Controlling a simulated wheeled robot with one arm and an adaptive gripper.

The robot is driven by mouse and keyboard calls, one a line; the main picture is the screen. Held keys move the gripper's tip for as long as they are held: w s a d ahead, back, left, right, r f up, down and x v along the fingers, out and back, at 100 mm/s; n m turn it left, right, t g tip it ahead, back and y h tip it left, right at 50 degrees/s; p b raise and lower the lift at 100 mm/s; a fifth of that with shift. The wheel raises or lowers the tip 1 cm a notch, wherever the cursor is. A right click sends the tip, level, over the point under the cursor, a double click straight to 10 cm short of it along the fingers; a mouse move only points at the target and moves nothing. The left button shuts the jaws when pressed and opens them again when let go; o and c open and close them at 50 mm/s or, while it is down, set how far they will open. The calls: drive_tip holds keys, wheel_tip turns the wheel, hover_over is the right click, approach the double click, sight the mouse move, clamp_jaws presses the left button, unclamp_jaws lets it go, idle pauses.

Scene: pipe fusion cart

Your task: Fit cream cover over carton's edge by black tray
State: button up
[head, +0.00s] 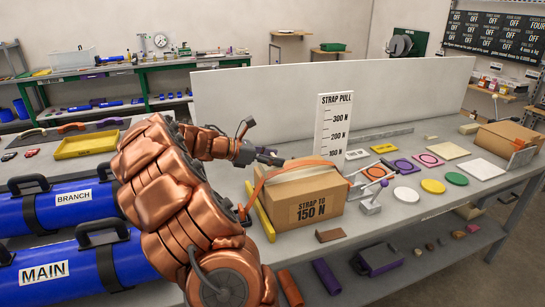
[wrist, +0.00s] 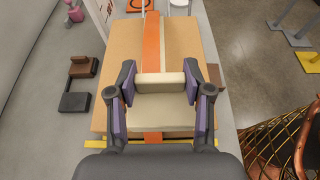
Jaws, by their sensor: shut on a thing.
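The brown carton (head: 305,203) stands on the grey bench with an orange strap (head: 285,166) over it. In the wrist view the carton top (wrist: 112,60) fills the middle, and the strap (wrist: 151,40) runs up it. My gripper (head: 268,158) is over the carton's left part. In the wrist view my gripper (wrist: 160,84) is shut on the cream cover (wrist: 160,108), above the strap near the lower carton edge. I cannot tell whether the cover touches the carton. The cover is not discernible in the head view. A black tray (head: 40,142) lies left with handled tools.
A yellow bar (head: 260,211) lies along the carton's left side. A yellow tray (head: 87,145) and blue pipes (head: 70,208) are left. A force scale (head: 334,125) stands behind the carton. A metal lever device (head: 371,200) and coloured plates lie right.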

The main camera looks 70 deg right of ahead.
sight(273, 183)
drive_tip(key=shift+f+b, duration=1.4)
drive_tip(key=shift+f, duration=1.8)
drive_tip(key=shift+c, duration=0.5)
drive_tip(key=o, duration=1.2)
drive_tip(key=shift+o, duration=0.2)
drive_tip(key=shift+r, duration=0.1)
drive_tip(key=shift+r+p, duration=2.25)
drive_tip(key=shift+r, duration=0.2)
